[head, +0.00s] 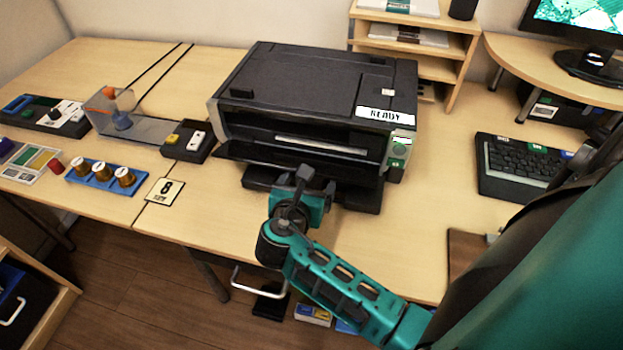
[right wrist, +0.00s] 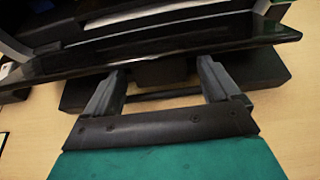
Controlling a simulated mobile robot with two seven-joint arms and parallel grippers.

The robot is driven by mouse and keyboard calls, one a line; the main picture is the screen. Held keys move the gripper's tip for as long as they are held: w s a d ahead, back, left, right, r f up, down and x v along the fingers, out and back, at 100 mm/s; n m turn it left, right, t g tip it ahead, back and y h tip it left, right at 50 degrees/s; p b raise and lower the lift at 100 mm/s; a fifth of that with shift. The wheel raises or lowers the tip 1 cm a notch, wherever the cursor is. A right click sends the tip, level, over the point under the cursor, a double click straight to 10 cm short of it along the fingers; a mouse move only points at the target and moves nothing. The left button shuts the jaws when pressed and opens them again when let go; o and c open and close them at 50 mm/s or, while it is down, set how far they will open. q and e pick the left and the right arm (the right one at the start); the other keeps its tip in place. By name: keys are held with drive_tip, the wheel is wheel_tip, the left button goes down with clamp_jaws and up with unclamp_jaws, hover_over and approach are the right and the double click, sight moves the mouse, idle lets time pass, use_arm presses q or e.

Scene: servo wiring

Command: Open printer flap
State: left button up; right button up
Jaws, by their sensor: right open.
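The black printer (head: 310,100) stands on the wooden desk with a "READY" label on its front right. Its front flap (head: 285,159) hangs tilted outward along the lower front, with a dark opening above it. My right gripper (head: 300,178) is in front of the printer, close to the flap's lower edge. In the right wrist view the two fingers of my right gripper (right wrist: 160,82) are spread apart with nothing held between them. The flap (right wrist: 160,50) crosses just beyond the fingertips there; I cannot tell whether they touch it. My left gripper is not in view.
A keyboard (head: 530,165) lies to the printer's right. Left of it are a numbered card (head: 165,191), a blue holder (head: 103,178) with brass knobs, and a switch box (head: 188,141). A shelf unit (head: 455,45) stands behind. Bare desk (head: 225,210) lies left of my right gripper.

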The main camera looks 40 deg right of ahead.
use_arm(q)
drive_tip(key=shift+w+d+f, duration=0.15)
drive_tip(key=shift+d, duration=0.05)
use_arm(e)
drive_tip(key=shift+w+d, duration=0.1)
drive_tip(key=shift+d, duration=0.05)
drive_tip(key=shift+c, duration=0.3)
